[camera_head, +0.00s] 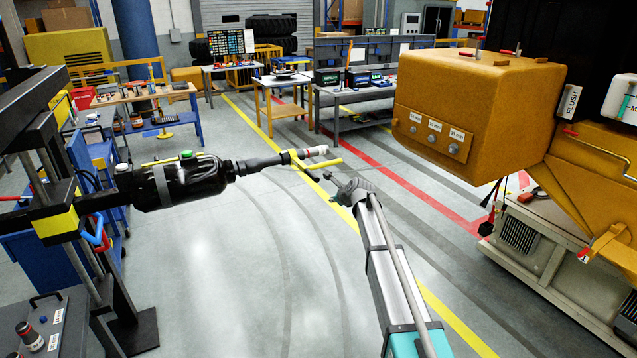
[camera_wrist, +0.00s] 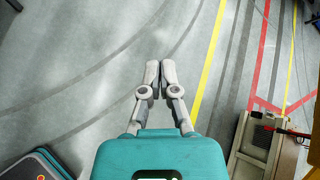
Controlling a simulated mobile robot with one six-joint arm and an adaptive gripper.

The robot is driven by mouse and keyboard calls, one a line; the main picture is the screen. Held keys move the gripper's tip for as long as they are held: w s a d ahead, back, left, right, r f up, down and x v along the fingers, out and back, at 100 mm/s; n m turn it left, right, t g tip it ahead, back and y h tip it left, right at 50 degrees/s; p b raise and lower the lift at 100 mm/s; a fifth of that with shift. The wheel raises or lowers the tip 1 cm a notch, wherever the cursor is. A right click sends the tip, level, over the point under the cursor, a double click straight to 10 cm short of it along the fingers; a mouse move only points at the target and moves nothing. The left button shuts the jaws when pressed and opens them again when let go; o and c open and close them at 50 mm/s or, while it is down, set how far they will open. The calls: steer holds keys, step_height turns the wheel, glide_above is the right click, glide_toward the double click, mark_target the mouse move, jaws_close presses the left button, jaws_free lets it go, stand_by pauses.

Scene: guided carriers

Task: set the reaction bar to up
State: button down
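A black cylindrical tool (camera_head: 180,184) lies level in a dark frame at the left. Its narrow nose points right. The bar does not show there.
An orange machine housing (camera_head: 470,105) with knobs and a "FLUSH" label overhangs at the right, above a pale base (camera_head: 545,240). The dark frame (camera_head: 60,195) stands at the left. Workbenches (camera_head: 360,95) line the back. The floor between is clear.

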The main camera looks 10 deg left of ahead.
steer(key=s+d+f+n+g+h+b, duration=0.2)
steer(key=s+d+f+n+b, duration=0.3)
steer(key=s, duration=0.9)
steer(key=s+d+f+n+g+h+b, duration=0.2)
steer(key=s+d+f+n+b, duration=0.4)
steer(key=s+d+f+n, duration=0.4)
steer(key=s+d+f+n+g+h+b, duration=0.2)
steer(key=s+d+f, duration=0.8)
steer(key=s, duration=1)
steer(key=n+g+b, duration=0.2)
steer(key=n+b, duration=0.2)
steer(key=n, duration=0.1)
steer(key=shift+s+d+f+h, duration=0.2)
steer(key=shift+d+f+h, duration=0.1)
steer(key=shift+d+f, duration=0.1)
steer(key=shift+a, duration=0.1)
